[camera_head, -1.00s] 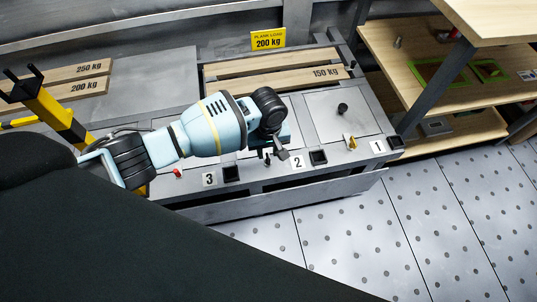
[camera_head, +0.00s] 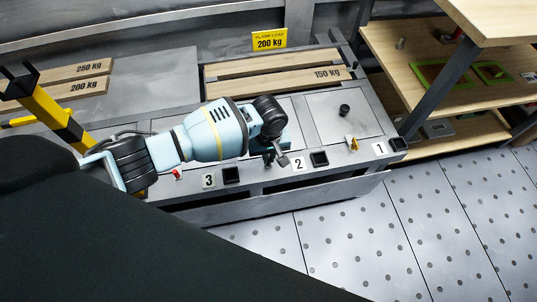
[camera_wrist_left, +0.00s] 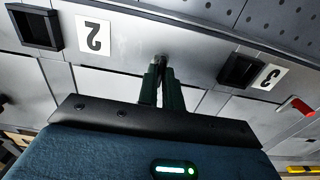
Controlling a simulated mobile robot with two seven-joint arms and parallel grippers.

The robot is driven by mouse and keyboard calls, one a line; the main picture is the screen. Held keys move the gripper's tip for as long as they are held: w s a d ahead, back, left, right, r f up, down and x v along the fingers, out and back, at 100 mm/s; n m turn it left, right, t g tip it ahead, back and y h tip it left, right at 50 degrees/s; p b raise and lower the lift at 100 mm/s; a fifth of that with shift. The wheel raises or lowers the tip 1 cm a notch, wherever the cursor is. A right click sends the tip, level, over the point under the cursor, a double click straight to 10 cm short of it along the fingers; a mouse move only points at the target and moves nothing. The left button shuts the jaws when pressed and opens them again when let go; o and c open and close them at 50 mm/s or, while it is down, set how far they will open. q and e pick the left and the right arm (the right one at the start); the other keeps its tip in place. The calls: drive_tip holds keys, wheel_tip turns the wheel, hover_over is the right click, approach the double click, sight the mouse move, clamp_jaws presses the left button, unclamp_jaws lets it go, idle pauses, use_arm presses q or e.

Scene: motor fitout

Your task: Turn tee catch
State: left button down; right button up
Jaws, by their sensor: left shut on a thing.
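The tee catch (camera_wrist_left: 161,61) is a small dark piece on the grey cabinet's front, between labels 2 and 3. In the left wrist view it shows at the tips of the green fingers of my left gripper (camera_wrist_left: 162,84), which are close together and shut on it. The fingers hide part of the catch, so its turn angle cannot be told. In the head view, my left gripper (camera_head: 268,156) reaches down to the front edge beside label 2 (camera_head: 299,163). My right gripper is not in view.
The grey cabinet (camera_head: 345,181) has a yellow catch (camera_head: 352,143) near label 1 (camera_head: 379,148) and a red one (camera_head: 177,174) near label 3 (camera_head: 209,181). Planks (camera_head: 270,69) lie on top. Wooden shelves (camera_head: 440,90) stand right. The dotted floor in front is clear.

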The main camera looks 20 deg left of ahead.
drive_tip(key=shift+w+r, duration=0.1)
use_arm(q)
drive_tip(key=shift+r+m+p, duration=0.15)
drive_tip(key=shift+m+p, duration=0.15)
drive_tip(key=shift+p, duration=0.35)
drive_tip(key=m+p, duration=0.1)
drive_tip(key=p, duration=0.2)
drive_tip(key=shift+d+r+m, duration=0.1)
drive_tip(key=shift+m, duration=0.3)
drive_tip(key=shift+m+p, duration=0.6)
drive_tip(key=shift+m, duration=0.2)
drive_tip(key=m, duration=0.2)
drive_tip(key=m+p, duration=0.1)
drive_tip(key=shift+f+m, duration=0.2)
drive_tip(key=shift+m, duration=0.2)
drive_tip(key=m, duration=1)
drive_tip(key=shift+p, duration=0.35)
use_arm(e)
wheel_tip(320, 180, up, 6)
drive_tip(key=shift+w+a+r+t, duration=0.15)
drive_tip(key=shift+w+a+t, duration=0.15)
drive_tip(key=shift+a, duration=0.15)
